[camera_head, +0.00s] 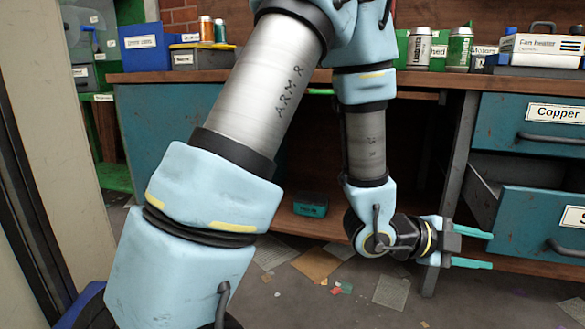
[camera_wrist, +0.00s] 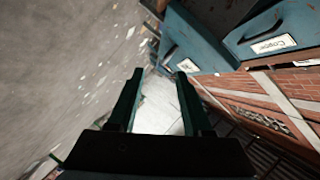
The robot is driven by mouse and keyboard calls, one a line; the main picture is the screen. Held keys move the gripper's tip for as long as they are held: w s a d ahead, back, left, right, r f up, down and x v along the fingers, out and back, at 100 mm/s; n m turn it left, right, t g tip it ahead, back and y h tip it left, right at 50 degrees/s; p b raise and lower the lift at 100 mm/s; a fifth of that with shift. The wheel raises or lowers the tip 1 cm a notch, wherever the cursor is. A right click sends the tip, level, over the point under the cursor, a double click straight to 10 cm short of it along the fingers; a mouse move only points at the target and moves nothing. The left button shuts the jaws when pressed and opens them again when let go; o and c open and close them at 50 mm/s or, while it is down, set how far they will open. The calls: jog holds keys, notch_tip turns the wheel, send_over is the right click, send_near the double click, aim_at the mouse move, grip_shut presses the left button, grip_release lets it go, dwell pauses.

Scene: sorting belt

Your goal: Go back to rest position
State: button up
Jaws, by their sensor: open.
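My gripper (camera_head: 472,247) is open and empty in the head view. Its two teal fingers point right, near the front of the lower drawer on the right. I cannot tell whether a finger touches that drawer. In the wrist view my gripper (camera_wrist: 160,95) shows two dark green fingers apart, with nothing between them but floor and background. My arm comes down from the top middle of the head view and bends to the right at the wrist.
A workbench holds a drawer labelled Copper (camera_head: 552,122) and a lower drawer (camera_head: 545,228) that stands pulled out. Cans (camera_head: 459,48) and a fan heater box (camera_head: 541,50) stand on top. A small teal box (camera_head: 311,204) lies beneath. Scraps (camera_head: 315,262) litter the floor.

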jog(key=w+a+r+n+t+y+p, duration=0.2)
jog(key=w+a+n+t+y+p, duration=0.55)
jog(key=w+a, duration=0.95)
jog(key=a+r+n+g+y, duration=0.15)
jog(key=a+n+y, duration=0.25)
jog(key=a+n, duration=0.7)
jog(key=s+a+r+n+g+y+p, duration=0.25)
jog(key=s+a+n, duration=0.2)
jog(key=a, duration=0.25)
jog(key=s+a+r+n+g+y+p, duration=0.1)
jog(key=s+a+r+n+g, duration=0.15)
jog(key=s+a+n, duration=0.4)
notch_tip(320, 180, up, 37)
jog(key=w+m+p, duration=0.2)
jog(key=w+p, duration=0.1)
jog(key=p, duration=3.3)
jog(key=shift+a+p, duration=0.35)
jog(key=shift+a, duration=0.1)
jog(key=shift+s+d+f, duration=0.1)
jog(key=shift+d+f, duration=0.05)
